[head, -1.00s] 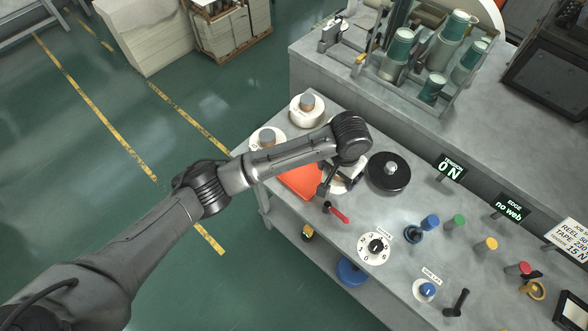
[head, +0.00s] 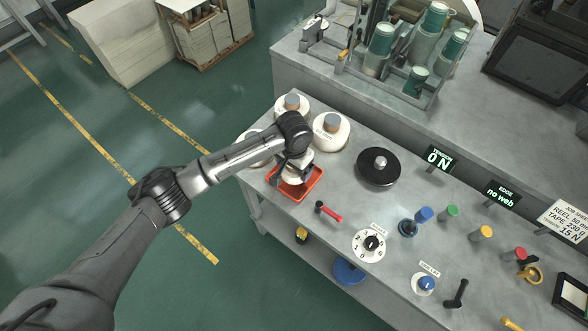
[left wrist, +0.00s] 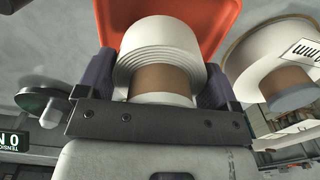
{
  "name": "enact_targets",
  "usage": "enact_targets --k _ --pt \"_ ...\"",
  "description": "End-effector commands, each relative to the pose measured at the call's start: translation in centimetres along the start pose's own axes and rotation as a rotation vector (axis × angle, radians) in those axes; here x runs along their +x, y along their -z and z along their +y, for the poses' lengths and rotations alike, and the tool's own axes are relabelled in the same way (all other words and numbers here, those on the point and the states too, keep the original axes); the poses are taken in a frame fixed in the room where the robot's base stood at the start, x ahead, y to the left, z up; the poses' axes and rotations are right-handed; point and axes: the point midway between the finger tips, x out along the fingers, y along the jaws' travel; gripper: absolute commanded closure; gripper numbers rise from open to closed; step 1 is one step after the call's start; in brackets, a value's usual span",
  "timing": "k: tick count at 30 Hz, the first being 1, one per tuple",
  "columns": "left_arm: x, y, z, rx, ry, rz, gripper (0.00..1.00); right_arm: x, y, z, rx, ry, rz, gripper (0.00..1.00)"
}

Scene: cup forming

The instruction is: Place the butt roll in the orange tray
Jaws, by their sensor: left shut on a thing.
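The butt roll is a small white roll with a brown core. It shows clearly in the left wrist view (left wrist: 163,62), between the dark jaws of my left gripper (left wrist: 160,88). In the head view my left gripper (head: 297,172) is over the orange tray (head: 301,194), with the white roll (head: 300,179) partly hidden under the wrist. The tray also shows behind the roll in the left wrist view (left wrist: 205,18). I cannot tell whether the roll touches the tray floor. My right gripper is not in view.
Larger white rolls stand behind the tray (head: 330,131), (head: 291,105) and at its left (head: 250,150). A black disc (head: 379,168) lies to the right. A red-handled tool (head: 328,212) lies in front of the tray. Dials and coloured knobs line the bench's right part.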

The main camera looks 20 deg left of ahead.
Motion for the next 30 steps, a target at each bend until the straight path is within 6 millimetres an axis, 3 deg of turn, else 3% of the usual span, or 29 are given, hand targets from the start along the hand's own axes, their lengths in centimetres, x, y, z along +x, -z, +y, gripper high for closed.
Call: enact_targets --k 4,17,18,21,30 --pt "1.9 0.0 0.0 -0.001 0.000 -0.001 0.41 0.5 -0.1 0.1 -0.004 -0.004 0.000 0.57" --pt "2.3 0.0 0.0 0.000 0.000 0.000 0.41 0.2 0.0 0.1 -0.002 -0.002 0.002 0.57" --pt "2.3 0.0 0.0 0.000 0.000 0.000 0.10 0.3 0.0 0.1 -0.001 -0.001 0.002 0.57" --pt "2.3 0.0 0.0 0.000 0.000 0.000 0.00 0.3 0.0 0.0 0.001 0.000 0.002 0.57" --pt "2.1 0.0 0.0 0.000 0.001 0.001 0.00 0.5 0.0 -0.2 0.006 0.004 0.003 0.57"
